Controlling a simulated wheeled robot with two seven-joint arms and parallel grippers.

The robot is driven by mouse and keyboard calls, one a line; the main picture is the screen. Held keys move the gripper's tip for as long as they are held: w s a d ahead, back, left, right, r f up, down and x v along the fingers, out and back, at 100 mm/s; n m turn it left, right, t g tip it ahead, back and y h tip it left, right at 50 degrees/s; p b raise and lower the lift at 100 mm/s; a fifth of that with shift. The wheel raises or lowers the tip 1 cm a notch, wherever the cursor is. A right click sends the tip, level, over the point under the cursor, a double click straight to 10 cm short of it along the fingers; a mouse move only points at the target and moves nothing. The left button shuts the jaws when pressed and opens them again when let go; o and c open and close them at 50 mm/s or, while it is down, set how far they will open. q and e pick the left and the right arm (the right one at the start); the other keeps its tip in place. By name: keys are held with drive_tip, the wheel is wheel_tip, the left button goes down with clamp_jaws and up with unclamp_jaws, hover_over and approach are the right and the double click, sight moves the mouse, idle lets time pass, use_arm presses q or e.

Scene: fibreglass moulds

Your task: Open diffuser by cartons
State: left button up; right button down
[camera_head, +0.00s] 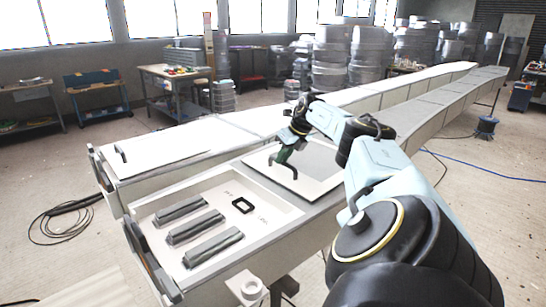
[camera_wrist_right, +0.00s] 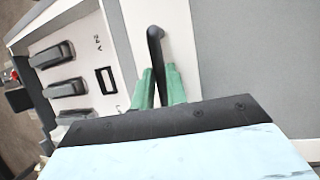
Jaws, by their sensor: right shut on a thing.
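My right gripper (camera_head: 284,157) reaches down over a white panel with a grey inset (camera_head: 312,158) in the top of the long white and grey unit. Its green fingers (camera_wrist_right: 160,88) are shut on a black handle (camera_wrist_right: 155,42), which stands up from the panel's white strip; the handle also shows in the head view (camera_head: 271,159). To the left of this panel is an open recess (camera_head: 272,214) holding three grey bars (camera_head: 191,233) and a small black square frame (camera_head: 242,205). I cannot make out any cartons. My left gripper is not in view.
A second white panel (camera_head: 175,152) with a black handle (camera_head: 122,154) lies on the parallel unit behind. A coiled black cable (camera_head: 62,220) and a blue cable (camera_head: 480,172) lie on the floor. Workbenches (camera_head: 168,80) and metal drums (camera_head: 331,55) stand farther back.

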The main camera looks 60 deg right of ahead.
drive_tip(key=shift+f, duration=0.1)
drive_tip(key=c, duration=1.5)
unclamp_jaws()
drive_tip(key=shift+c, duration=0.2)
drive_tip(key=shift+o, duration=0.7)
drive_tip(key=shift+s+r, duration=0.15)
drive_tip(key=shift+r, duration=0.15)
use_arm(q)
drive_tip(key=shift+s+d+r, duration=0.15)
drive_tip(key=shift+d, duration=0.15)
use_arm(e)
drive_tip(key=v, duration=1.3)
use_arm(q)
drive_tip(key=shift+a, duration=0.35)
